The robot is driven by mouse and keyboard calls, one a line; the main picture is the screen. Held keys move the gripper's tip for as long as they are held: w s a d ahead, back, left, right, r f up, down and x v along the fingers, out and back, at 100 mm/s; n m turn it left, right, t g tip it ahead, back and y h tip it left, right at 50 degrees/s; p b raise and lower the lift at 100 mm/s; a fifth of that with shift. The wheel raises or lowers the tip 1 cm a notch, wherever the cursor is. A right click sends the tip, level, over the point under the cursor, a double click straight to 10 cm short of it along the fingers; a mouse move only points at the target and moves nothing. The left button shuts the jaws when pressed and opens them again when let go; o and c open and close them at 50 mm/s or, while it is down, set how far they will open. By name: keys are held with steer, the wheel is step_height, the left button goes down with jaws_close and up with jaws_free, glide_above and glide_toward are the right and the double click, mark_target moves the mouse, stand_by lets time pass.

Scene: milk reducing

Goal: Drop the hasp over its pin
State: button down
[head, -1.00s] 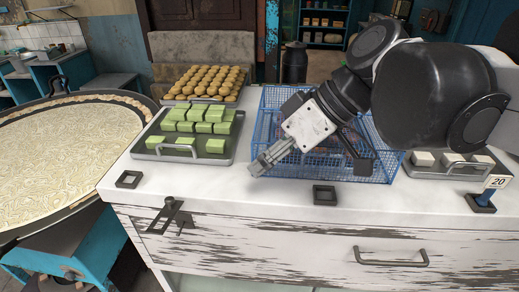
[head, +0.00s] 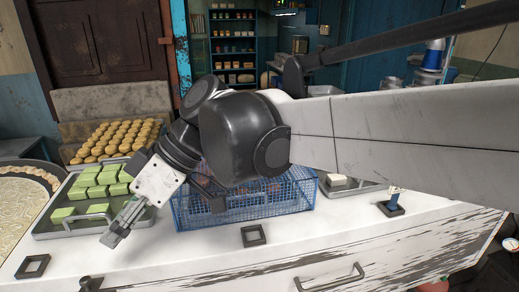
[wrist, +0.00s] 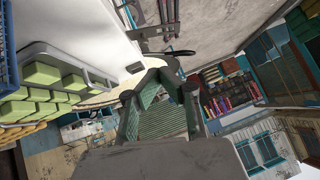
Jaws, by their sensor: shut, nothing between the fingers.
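The hasp (head: 90,284) is a dark metal fitting at the front left edge of the white counter. In the head view it is cut off by the bottom edge. Dark metal parts that look like the hasp (wrist: 160,35) show at the top of the wrist view. I cannot make out the pin, or whether the hasp is over it. My gripper (head: 112,238) is shut and empty, above the counter, up and to the right of the hasp in the head view and apart from it. In the wrist view its fingers (wrist: 158,78) point towards the hasp side.
A tray of green blocks (head: 112,222) lies behind my gripper. A blue wire basket (head: 290,198) stands right of it. A drawer handle (head: 330,281) juts from the front.

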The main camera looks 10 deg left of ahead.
glide_above(95, 288)
steer(key=d, duration=0.2)
step_height(95, 288, down, 5)
steer(key=f, duration=0.1)
steer(key=s+f, duration=0.1)
steer(key=shift+d+f, duration=0.2)
steer(key=shift+f, duration=0.15)
steer(key=shift+s+d+f, duration=0.15)
steer(key=shift+s+f, duration=0.1)
steer(key=shift+f, duration=0.55)
